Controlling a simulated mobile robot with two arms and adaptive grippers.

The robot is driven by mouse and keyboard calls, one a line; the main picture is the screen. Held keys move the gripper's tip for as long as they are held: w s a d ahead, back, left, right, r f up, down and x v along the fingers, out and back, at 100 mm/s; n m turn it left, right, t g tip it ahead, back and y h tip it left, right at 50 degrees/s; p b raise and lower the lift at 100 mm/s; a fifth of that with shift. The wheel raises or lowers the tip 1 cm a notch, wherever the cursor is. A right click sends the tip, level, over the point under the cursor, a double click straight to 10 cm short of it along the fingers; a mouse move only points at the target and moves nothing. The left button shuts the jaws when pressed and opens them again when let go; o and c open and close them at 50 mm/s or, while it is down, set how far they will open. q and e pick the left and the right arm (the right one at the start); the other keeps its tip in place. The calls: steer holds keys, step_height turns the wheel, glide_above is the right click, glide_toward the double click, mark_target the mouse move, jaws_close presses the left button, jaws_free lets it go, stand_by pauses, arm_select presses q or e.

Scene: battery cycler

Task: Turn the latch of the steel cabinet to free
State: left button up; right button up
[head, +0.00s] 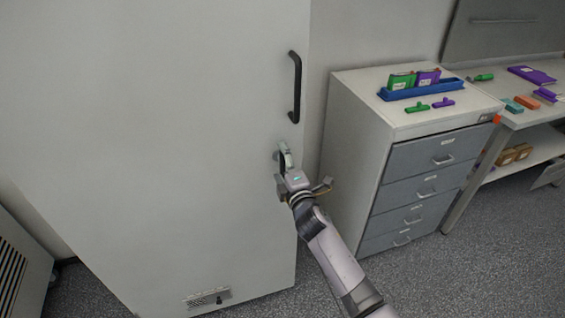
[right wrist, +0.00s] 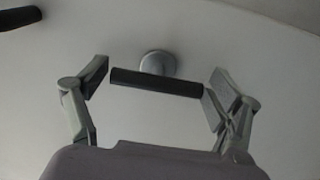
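The steel cabinet (head: 170,120) is a large pale grey cabinet filling the left of the head view. Its latch has a round grey hub (right wrist: 157,63) and a dark bar (right wrist: 155,82), seen clearly in the right wrist view. My right gripper (head: 284,163) is at the latch, below the black door handle (head: 296,87), and covers much of it in the head view. In the right wrist view, the gripper (right wrist: 157,84) has its fingers apart, one near each end of the bar. The right finger looks very close to the bar; contact cannot be told. My left gripper is out of view.
A drawer unit (head: 350,120) stands right of the cabinet, close to my right arm, with a blue tray (head: 421,89) on top. A workbench (head: 540,115) with small boxes stands farther right. A vent (head: 207,298) is low on the cabinet. Speckled floor is open at lower right.

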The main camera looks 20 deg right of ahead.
steer(key=shift+o, duration=0.4)
steer(key=shift+s, duration=0.1)
steer(key=s, duration=1.1)
steer(key=shift+s+d, duration=0.15)
steer(key=shift+s, duration=0.25)
